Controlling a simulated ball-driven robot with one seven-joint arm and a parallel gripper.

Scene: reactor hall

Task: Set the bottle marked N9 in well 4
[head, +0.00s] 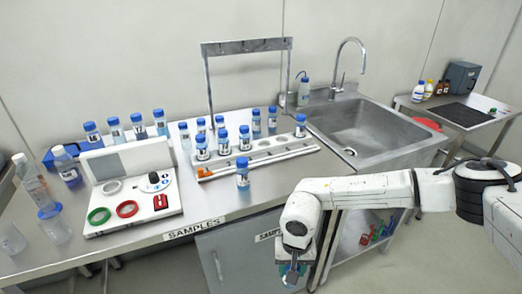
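Several clear bottles with blue caps and small labels stand on the counter; their marks are too small to read, so I cannot tell which is N9. One bottle (243,174) stands alone in front of the white rack (287,151). The rack has a row of wells; some hold bottles, such as one bottle (202,148) at its left and another (300,127) at its right end. Empty wells show between them. Well numbers are not legible.
A white instrument panel (135,200) with red and green rings stands left, near clear containers (52,222). More capped bottles (138,125) stand behind. A metal frame (209,85) rises behind the rack. A sink (365,130) lies right. Counter front is mostly clear.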

